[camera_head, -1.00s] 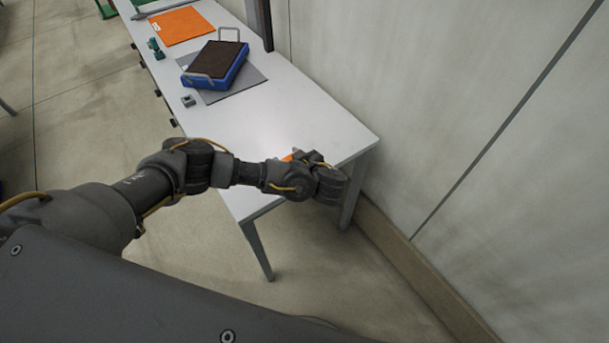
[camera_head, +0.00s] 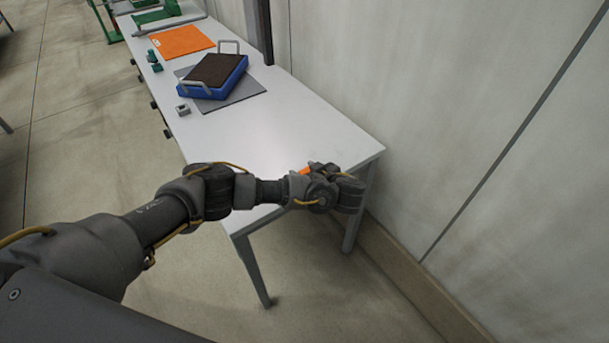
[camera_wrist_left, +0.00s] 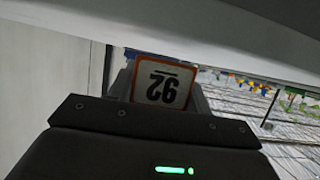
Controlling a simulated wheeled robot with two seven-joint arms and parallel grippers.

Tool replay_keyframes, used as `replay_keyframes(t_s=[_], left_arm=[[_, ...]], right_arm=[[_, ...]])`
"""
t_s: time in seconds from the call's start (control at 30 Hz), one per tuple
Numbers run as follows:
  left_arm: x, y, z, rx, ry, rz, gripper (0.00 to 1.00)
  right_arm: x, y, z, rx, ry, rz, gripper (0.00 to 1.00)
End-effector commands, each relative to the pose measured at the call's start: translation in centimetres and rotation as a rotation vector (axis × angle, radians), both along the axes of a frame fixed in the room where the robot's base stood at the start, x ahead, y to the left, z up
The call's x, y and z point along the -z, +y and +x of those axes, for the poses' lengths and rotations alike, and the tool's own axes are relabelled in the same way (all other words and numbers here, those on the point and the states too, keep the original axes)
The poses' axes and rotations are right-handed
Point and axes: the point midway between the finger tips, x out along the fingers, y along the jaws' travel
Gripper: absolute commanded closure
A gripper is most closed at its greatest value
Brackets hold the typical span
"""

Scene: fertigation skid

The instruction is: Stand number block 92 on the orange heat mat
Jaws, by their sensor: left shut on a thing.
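Number block 92 (camera_wrist_left: 162,84) shows in the left wrist view as a white face with an orange border, its digits upside down. My left gripper (camera_wrist_left: 160,98) is shut on it. In the head view the left gripper (camera_head: 309,169) is over the near end of the white table, mostly hidden behind my wrist, with a bit of orange showing beside it. The orange heat mat (camera_head: 181,42) lies flat on the table farther back, with no block on it. My right gripper is not in view.
A blue tray with a dark top and metal handles (camera_head: 215,76) sits on a grey mat (camera_head: 243,92) between my gripper and the heat mat. A small grey block (camera_head: 183,109) and teal items (camera_head: 153,58) lie along the left edge. A wall borders the right side.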

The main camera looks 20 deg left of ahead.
Motion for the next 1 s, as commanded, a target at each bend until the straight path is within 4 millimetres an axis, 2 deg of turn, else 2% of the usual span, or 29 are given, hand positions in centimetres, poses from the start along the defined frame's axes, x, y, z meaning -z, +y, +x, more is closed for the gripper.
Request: replay_keyframes(t_s=[0.13, 0.5, 0.53, 0.7, 1.0], left_arm=[[1.3, 0.0, 0.0, 0.0, -0.001, -0.001, 0.73], [1.8, 0.0, 0.0, -0.001, -0.001, -0.001, 0.73], [1.8, 0.0, 0.0, -0.001, -0.001, -0.001, 0.49], [1.7, 0.0, 0.0, -0.001, -0.001, -0.001, 0.29], [1.5, 0.0, 0.0, -0.001, -0.001, -0.001, 0.29]], right_arm=[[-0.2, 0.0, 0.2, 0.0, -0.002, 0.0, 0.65], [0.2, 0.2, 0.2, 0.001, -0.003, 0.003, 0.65], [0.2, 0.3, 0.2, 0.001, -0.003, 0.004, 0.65], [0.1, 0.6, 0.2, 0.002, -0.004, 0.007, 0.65], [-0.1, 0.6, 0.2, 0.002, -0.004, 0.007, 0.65]])
